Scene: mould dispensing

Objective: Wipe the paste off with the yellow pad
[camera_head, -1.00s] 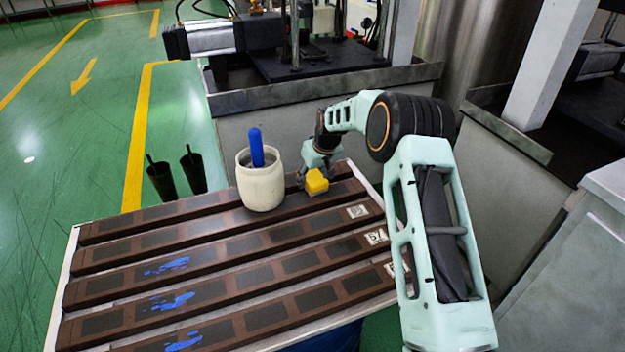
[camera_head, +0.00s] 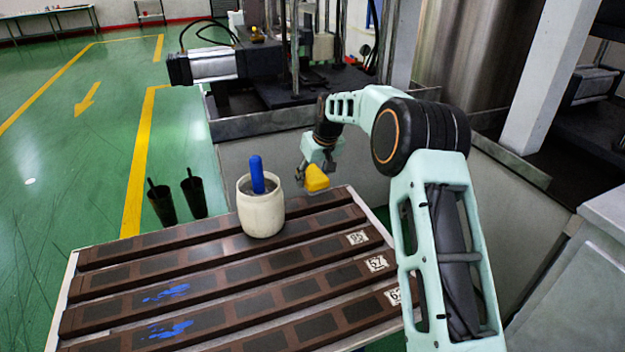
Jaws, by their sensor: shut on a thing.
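My gripper (camera_head: 304,172) is shut on the yellow pad (camera_head: 316,178) and holds it above the far right end of the mould bars, to the right of the white pot. Blue paste (camera_head: 166,292) is smeared on one brown bar (camera_head: 215,281) at the left. A second blue paste smear (camera_head: 170,329) lies on the bar nearer to me. The pad is well apart from both smears.
A white pot (camera_head: 261,215) with a blue handle (camera_head: 257,175) stands on the far bars. Two dark cups (camera_head: 178,200) show beyond the table's far left edge. Number labels (camera_head: 376,263) mark the right ends of the bars. A grey machine trough (camera_head: 270,125) stands behind.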

